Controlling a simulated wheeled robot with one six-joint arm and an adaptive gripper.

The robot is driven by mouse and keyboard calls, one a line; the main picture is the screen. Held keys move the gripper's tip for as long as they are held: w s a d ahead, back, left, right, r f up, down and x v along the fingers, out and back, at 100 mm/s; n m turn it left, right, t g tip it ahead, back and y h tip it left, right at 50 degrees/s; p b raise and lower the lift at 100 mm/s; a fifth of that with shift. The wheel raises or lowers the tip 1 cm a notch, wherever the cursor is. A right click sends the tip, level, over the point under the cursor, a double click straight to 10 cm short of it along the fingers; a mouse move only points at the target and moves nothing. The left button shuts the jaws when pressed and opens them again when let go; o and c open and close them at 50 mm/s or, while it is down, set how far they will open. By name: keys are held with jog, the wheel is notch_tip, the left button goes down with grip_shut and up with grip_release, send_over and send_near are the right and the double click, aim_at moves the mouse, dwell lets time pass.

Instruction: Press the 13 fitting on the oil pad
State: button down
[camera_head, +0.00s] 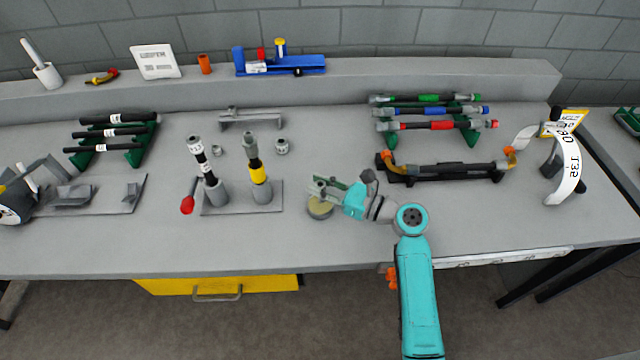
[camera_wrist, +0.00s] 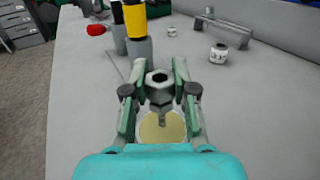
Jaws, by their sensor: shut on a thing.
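My gripper (camera_head: 328,188) is shut on a grey metal fitting with a hexagonal top and a dark hole, seen best in the wrist view (camera_wrist: 158,88). No number on the held fitting can be read. The round yellowish oil pad (camera_head: 320,210) lies on the bench under the gripper; it also shows in the wrist view (camera_wrist: 150,132). The fitting's narrow lower end is over the pad; I cannot tell whether it touches. The fitting looks roughly upright between the green fingers.
Two other fittings stand on the bench, one labelled (camera_head: 282,147) and one smaller (camera_head: 218,151). Left of my gripper, two upright hoses stand in grey holders (camera_head: 262,191) near a red-ended lever (camera_head: 187,205). A hose rack (camera_head: 445,172) is at right. Bench between is clear.

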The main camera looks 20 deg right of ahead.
aim_at(320, 184)
jog(key=shift+f, duration=0.4)
dwell(0.7)
jog(key=shift+r, duration=0.1)
jog(key=shift+r, duration=3.45)
